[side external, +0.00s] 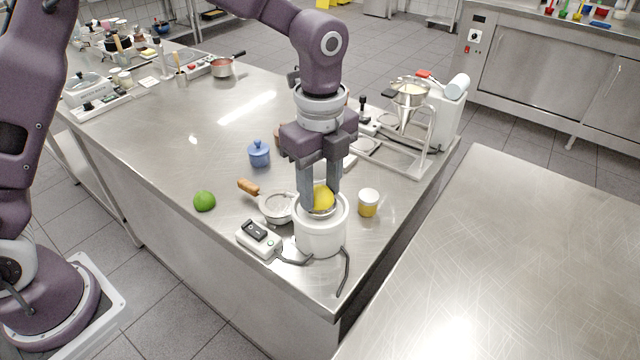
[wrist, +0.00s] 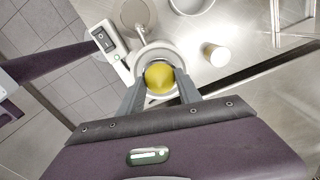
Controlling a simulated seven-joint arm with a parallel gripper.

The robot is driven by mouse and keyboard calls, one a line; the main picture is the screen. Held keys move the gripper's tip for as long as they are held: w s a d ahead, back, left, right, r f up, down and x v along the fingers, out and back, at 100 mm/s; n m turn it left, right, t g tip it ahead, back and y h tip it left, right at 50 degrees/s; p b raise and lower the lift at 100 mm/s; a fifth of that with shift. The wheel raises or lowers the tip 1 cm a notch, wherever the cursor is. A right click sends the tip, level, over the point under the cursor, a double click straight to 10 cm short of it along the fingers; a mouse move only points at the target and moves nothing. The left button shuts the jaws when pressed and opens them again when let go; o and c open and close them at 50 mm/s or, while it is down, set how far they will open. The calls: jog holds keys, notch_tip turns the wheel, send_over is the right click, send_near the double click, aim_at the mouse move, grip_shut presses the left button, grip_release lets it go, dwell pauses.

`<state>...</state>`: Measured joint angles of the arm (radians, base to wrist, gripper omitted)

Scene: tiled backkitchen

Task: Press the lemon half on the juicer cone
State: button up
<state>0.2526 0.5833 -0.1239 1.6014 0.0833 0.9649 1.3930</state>
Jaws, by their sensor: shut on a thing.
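The yellow lemon half (side external: 323,197) is between the fingers of my gripper (side external: 320,203), at the top of the white juicer (side external: 321,235). It also shows in the wrist view (wrist: 159,77), with its rounded side toward the camera and a finger on each side. My gripper points down and is shut on the lemon half. The lemon sits within the juicer's round rim (wrist: 147,58). The juicer cone is hidden under the lemon, so I cannot tell how firmly they touch.
A switch box (side external: 258,240) with a cable stands left of the juicer. A strainer (side external: 276,207), a lime (side external: 204,201) and a blue pot (side external: 259,154) are to the left. A yellow-filled jar (side external: 368,203) stands to the right. The counter edge is close in front.

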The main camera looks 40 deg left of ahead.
aim_at(320, 187)
jog(key=shift+f, duration=0.4)
dwell(1.5)
jog(key=shift+r, duration=3.05)
jog(key=shift+w, duration=0.1)
